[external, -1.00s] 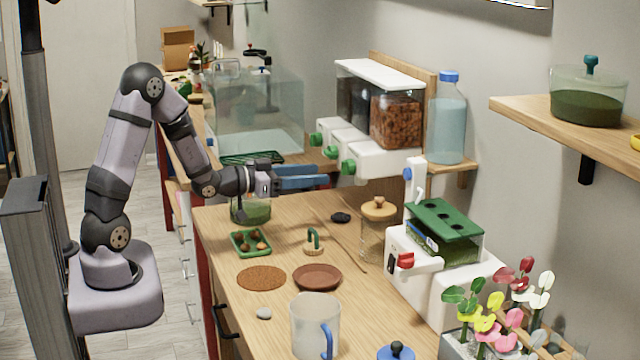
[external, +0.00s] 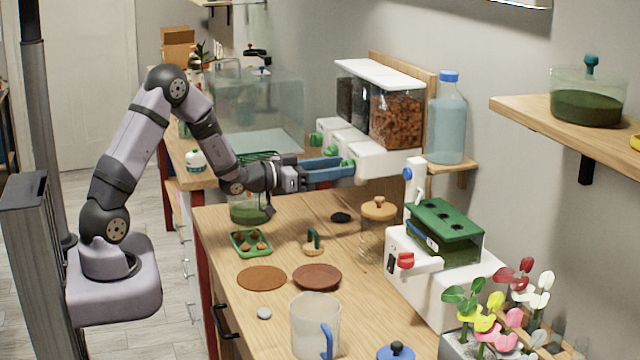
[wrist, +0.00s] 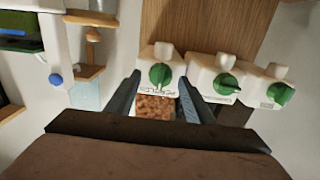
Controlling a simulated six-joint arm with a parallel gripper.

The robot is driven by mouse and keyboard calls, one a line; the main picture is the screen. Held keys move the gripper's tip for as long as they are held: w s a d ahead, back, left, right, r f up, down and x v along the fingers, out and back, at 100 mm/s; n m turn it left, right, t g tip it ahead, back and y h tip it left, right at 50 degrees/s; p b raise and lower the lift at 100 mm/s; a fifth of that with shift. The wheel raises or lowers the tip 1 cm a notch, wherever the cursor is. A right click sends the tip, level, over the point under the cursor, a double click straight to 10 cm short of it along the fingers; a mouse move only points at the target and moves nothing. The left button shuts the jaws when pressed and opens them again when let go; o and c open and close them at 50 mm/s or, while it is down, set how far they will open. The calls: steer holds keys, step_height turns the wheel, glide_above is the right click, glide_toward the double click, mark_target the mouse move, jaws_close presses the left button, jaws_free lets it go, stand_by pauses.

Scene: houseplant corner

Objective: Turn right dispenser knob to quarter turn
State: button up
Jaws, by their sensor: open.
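The dispenser (external: 385,158) is a white unit with clear bins on the wall, and it has a row of green knobs. The right knob (wrist: 160,76) is below the bin of brown pieces; in the external view it is partly hidden by my blue fingers. My gripper (external: 350,168) reaches the dispenser front from the left. In the wrist view my gripper (wrist: 161,82) is open, with one finger on each side of the right knob. I cannot tell whether either finger touches it. The middle knob (wrist: 226,84) and left knob (wrist: 281,94) are outside the fingers.
Below my gripper, the wooden counter holds a green tray (external: 250,243), a glass jar (external: 377,240) and a brown saucer (external: 317,277). A blue-capped bottle (external: 446,120) stands right of the dispenser. A white machine (external: 440,290) stands at the counter's right.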

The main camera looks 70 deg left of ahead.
steer(key=shift+w, duration=0.3)
steer(key=c, duration=1)
steer(key=shift+f+b, duration=0.1)
steer(key=shift+b, duration=0.3)
steer(key=shift+d+f+m+b, duration=0.1)
steer(key=shift+m+b, duration=4.35)
steer(key=shift+b, duration=1.1)
steer(key=shift+d+f+m+b, duration=0.1)
steer(key=shift+m+b, duration=4.35)
steer(key=shift+b, duration=1.05)
steer(key=shift+r, duration=0.1)
